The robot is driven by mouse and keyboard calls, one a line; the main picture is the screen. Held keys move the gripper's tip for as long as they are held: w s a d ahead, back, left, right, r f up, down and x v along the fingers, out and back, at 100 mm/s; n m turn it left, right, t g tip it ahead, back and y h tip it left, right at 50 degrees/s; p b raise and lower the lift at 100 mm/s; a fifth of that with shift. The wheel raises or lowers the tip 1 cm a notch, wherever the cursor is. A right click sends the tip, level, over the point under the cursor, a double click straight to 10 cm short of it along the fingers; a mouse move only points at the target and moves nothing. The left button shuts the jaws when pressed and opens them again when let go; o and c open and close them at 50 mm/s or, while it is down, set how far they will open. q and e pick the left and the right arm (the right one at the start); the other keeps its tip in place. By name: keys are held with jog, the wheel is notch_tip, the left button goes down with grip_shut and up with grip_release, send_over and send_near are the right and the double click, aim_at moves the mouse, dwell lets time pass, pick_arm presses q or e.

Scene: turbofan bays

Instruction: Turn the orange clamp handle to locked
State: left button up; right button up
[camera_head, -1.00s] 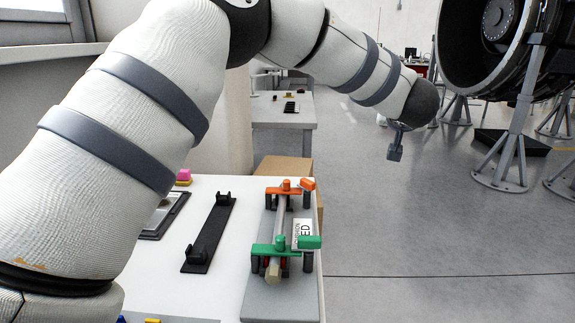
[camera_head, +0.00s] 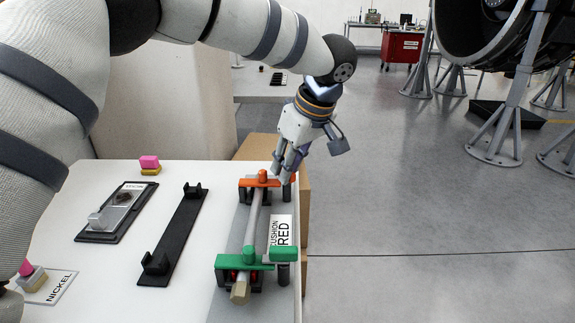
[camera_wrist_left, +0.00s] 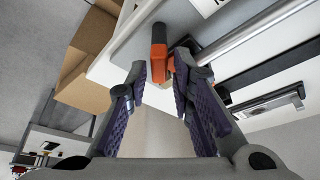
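The orange clamp (camera_head: 252,183) sits at the far end of a grey fixture plate, across a metal rod (camera_head: 254,222). In the head view, its handle at the right end is partly hidden by my left gripper (camera_head: 284,176), which points down at it. In the left wrist view, the orange handle (camera_wrist_left: 158,58) lies ahead, in line with the gap between the purple-padded fingers of my left gripper (camera_wrist_left: 160,78). The fingers are apart. I cannot tell whether they touch the handle. My right gripper is in neither view.
A green clamp (camera_head: 232,262) with a green handle (camera_head: 284,254) holds the rod's near end. A black bracket (camera_head: 182,230) and a dark tray (camera_head: 92,234) lie left on the white table (camera_head: 130,280). A cardboard box (camera_head: 258,148) stands behind the table. Open floor lies right.

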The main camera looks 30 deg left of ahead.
pick_arm(q)
jog(key=shift+a+f, duration=0.15)
jog(key=shift+f, duration=0.15)
jog(key=shift+c, duration=0.6)
grip_shut()
jog(key=shift+w+n, duration=0.1)
jog(key=shift+n, duration=0.2)
jog(key=n+g+b, duration=0.1)
jog(key=n+g, duration=0.1)
jog(key=n, duration=0.2)
jog(key=shift+w+f, duration=0.1)
jog(key=shift+f, duration=0.05)
jog(key=shift+n+g+b, duration=0.5)
jog(key=shift+n+g, duration=0.3)
jog(key=shift+n, duration=1.4)
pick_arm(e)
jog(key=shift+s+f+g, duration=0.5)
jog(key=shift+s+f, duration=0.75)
pick_arm(q)
jog(key=shift+w, duration=0.1)
